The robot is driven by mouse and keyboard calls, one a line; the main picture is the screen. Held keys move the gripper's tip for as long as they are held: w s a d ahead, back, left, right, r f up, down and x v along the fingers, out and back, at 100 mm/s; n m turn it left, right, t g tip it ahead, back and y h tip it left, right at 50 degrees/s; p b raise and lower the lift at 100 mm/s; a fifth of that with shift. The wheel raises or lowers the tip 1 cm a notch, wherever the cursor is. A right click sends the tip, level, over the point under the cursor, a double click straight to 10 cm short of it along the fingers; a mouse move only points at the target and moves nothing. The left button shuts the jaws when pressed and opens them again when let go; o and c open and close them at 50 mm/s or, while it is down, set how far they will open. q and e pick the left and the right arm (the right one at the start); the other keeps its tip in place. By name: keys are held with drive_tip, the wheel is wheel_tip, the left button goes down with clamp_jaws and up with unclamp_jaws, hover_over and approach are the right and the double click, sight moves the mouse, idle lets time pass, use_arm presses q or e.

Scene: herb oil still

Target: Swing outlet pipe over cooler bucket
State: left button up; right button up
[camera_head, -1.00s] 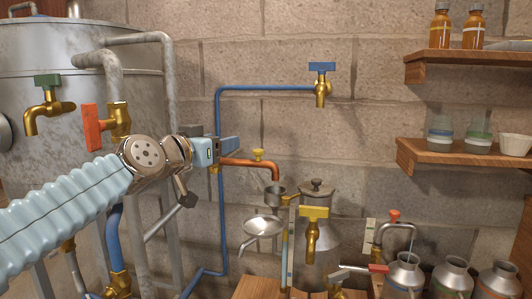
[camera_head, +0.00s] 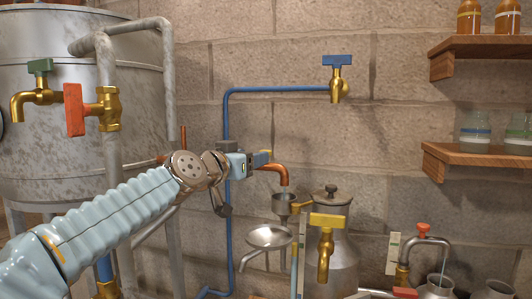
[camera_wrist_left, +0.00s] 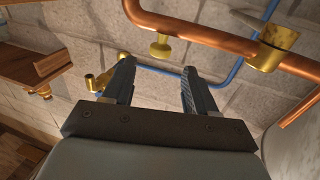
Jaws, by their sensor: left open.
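The copper outlet pipe (camera_head: 276,168) bends down at its right end, above a small grey cup-shaped funnel (camera_head: 284,203). My left gripper (camera_head: 266,158) covers part of the pipe in the head view. In the left wrist view its two dark fingers (camera_wrist_left: 157,70) are apart with nothing between them. The copper pipe (camera_wrist_left: 200,35) crosses beyond the fingertips. A brass-yellow knob (camera_wrist_left: 160,46) on the pipe lies ahead of the gap, apparently clear of the fingers. I cannot tell which vessel is the cooler bucket. My right gripper is not in view.
A lidded metal can (camera_head: 332,225) stands right of the funnel, behind a yellow-handled tap (camera_head: 326,240). A shallow metal dish (camera_head: 269,237) is below the gripper. A blue pipe (camera_head: 227,125) runs on the wall behind. The large metal tank (camera_head: 60,150) is at left.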

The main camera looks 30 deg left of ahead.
use_arm(q)
drive_tip(key=w+p, duration=0.1)
drive_tip(key=w, duration=0.6)
drive_tip(key=shift+w, duration=0.4)
clamp_jaws()
